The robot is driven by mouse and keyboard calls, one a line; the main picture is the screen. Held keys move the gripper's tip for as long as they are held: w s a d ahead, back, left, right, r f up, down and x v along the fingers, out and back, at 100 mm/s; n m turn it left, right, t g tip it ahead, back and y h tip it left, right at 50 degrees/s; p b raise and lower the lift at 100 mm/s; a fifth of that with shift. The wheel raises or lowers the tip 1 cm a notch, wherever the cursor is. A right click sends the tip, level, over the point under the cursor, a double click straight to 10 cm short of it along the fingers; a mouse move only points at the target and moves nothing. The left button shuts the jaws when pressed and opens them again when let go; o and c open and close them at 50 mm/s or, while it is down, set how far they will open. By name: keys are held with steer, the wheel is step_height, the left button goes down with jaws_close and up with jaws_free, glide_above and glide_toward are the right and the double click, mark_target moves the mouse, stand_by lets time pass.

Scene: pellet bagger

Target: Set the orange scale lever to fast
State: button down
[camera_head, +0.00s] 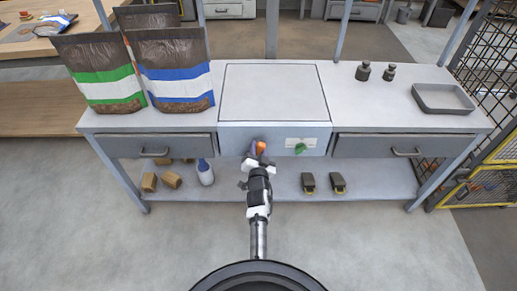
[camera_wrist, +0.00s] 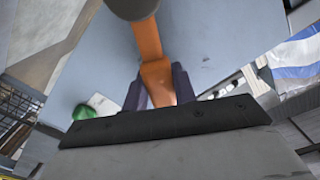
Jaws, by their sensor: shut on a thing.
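The orange lever (camera_wrist: 150,48) stands out from the front panel of the scale (camera_head: 275,92), left of the panel's middle. Its round dark end shows at the top of the wrist view. My gripper (camera_wrist: 160,88) is shut on the orange lever, with a dark finger on each side of it. In the head view my gripper (camera_head: 256,158) is at the panel, and only a bit of orange shows above it. A white label (camera_head: 300,142) is on the panel to the right of the lever; its writing is too small to read.
Closed drawers flank the panel, a left drawer (camera_head: 156,146) and a right drawer (camera_head: 403,147). Pellet bags (camera_head: 176,75) stand on the bench top at the left. Two weights (camera_head: 376,72) and a grey tray (camera_head: 442,98) are at the right. A bottle (camera_head: 205,172) stands on the lower shelf.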

mark_target(235, 141)
steer(key=a+n+b, duration=0.1)
steer(key=b, duration=0.1)
steer(key=a+n+b, duration=0.1)
steer(key=n+b, duration=0.1)
steer(key=shift+r, duration=0.2)
steer(key=a+n+b, duration=0.1)
steer(key=n+b, duration=0.1)
steer(key=a+n+b, duration=0.1)
steer(key=shift+a+r+n, duration=0.25)
steer(key=shift+a+n, duration=0.05)
steer(key=shift+a+f+n+b, duration=0.1)
steer(key=shift+a+n+b, duration=0.85)
steer(key=shift+n, duration=0.25)
steer(key=shift+a+f+n+b, duration=0.25)
steer(key=shift+a+n+b, duration=0.65)
steer(key=shift+n, duration=0.6)
steer(key=shift+a, duration=0.1)
steer(key=c, duration=1.1)
jaws_free()
steer(key=shift+f, duration=0.1)
